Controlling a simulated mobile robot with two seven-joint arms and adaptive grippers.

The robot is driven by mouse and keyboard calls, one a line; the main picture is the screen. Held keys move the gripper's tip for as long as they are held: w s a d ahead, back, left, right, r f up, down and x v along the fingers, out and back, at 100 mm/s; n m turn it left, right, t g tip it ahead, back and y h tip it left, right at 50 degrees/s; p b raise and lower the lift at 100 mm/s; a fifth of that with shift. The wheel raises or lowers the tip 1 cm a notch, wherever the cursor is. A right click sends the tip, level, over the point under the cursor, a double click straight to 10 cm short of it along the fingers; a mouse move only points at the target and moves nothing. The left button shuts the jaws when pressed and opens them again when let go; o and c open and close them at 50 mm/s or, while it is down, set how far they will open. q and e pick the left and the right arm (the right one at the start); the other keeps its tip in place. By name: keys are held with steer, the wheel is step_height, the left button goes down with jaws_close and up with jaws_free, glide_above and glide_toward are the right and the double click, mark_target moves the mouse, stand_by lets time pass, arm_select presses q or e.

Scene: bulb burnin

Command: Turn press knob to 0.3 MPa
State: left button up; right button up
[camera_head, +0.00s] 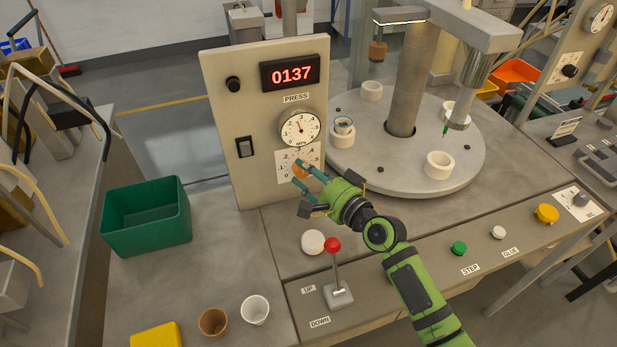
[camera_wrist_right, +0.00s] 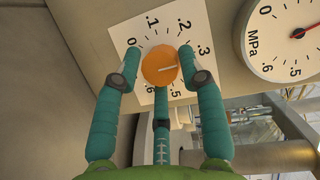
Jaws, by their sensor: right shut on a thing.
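The press knob (camera_head: 299,171) is an orange round knob on the white scale plate of the upright panel, below the PRESS gauge (camera_head: 300,128). My left gripper is out of view.
The panel also bears a red display (camera_head: 291,73) reading 0137, a black knob (camera_head: 233,84) and a switch (camera_head: 245,147). A round turntable (camera_head: 455,180) with cups stands right. A red-topped lever (camera_head: 333,246) stands below my right gripper. A green bin (camera_head: 147,222) sits left.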

steer(key=shift+s+a+f, duration=0.2)
steer(key=shift+s+a, duration=0.05)
steer(key=shift+a, duration=0.05)
steer(key=o, duration=1.1)
steer(key=shift+c, duration=0.2)
steer(key=shift+r, duration=0.15)
steer(key=shift+d, duration=0.25)
steer(key=v, duration=1.1)
steer(key=shift+s+r, duration=0.15)
steer(key=shift+s, duration=0.25)
steer(key=shift+d, duration=0.1)
